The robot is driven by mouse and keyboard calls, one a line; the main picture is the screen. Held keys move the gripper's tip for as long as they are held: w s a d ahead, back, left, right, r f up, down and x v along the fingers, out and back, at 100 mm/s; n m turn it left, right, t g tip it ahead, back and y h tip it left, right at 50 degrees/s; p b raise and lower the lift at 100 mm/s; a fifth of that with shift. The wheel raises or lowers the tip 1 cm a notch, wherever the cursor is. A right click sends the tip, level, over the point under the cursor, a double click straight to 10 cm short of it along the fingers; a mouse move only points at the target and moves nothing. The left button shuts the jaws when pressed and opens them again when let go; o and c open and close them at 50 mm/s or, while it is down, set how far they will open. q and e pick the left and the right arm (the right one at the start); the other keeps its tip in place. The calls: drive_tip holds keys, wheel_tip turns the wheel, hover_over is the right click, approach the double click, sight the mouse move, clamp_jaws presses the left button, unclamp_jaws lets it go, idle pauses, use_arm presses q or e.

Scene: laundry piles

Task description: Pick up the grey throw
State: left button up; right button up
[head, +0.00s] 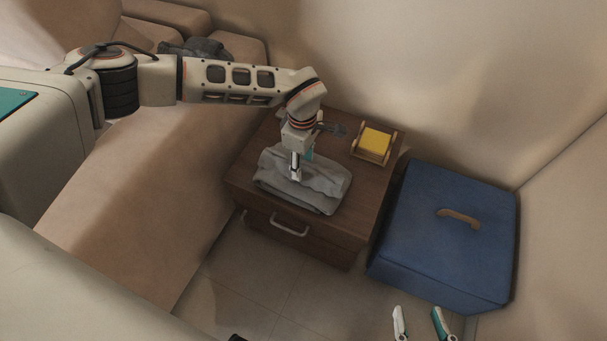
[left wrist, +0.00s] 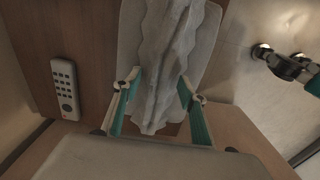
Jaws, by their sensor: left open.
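The grey throw (head: 325,185) lies folded on top of the wooden nightstand (head: 370,215). My left gripper (head: 296,175) points down over the throw. In the left wrist view its two teal fingers (left wrist: 160,82) are apart, one on each side of a raised, ridged strip of the grey throw (left wrist: 165,50). I cannot tell whether the fingers touch the cloth. My right gripper (head: 418,312) shows at the bottom edge of the head view, its fingers apart with nothing between them, away from the nightstand.
A wooden holder with a yellow block (head: 376,140) stands on the nightstand's back right. A white remote (left wrist: 65,90) lies left of the throw in the wrist view. A blue box (head: 440,235) with a tan handle stands right of the nightstand. Dark cloth (head: 200,48) lies at the back left.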

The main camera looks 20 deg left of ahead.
use_arm(q)
clamp_jaws()
